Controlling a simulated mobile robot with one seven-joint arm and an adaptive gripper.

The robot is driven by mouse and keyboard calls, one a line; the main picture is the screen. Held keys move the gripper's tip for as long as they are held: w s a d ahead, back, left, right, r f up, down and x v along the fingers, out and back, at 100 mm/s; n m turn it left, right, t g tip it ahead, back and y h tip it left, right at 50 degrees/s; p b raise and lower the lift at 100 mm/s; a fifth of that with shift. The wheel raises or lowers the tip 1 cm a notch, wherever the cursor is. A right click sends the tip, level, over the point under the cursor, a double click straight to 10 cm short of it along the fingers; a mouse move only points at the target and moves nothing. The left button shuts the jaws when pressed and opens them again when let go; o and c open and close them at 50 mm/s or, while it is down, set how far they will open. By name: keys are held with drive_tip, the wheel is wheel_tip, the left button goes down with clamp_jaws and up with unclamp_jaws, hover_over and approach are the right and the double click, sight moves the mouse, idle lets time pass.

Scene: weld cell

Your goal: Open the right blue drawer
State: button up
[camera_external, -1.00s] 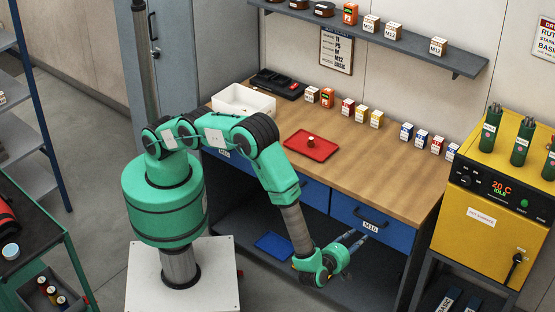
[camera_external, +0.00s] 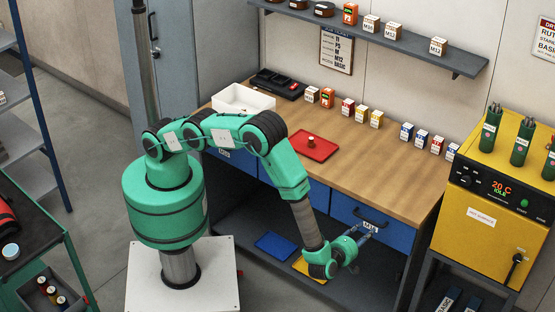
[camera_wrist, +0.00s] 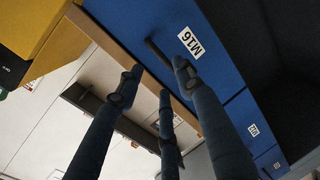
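The right blue drawer (camera_external: 348,214) is under the workbench top, marked M16, and looks shut. Its dark bar handle (camera_external: 370,218) is on its front; the handle also shows in the wrist view (camera_wrist: 158,53), beside the M16 label (camera_wrist: 190,41). My gripper (camera_external: 368,234) is in front of this drawer, close to the label and handle. In the wrist view my gripper (camera_wrist: 158,76) is open, with its fingers spread. One fingertip is on the label side of the handle and two are on the other side. I cannot tell whether any finger touches the handle.
The wooden bench top (camera_external: 375,165) is above, with a red tray (camera_external: 314,146) and small boxes. The yellow oven (camera_external: 484,215) stands close on the right. A blue tray (camera_external: 276,246) and a yellow one (camera_external: 311,271) lie on the lower shelf.

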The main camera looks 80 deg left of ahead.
sight(375, 224)
drive_tip(key=b+x, duration=0.1)
drive_tip(key=x, duration=0.7)
drive_tip(key=shift+c, duration=0.2)
clamp_jaws()
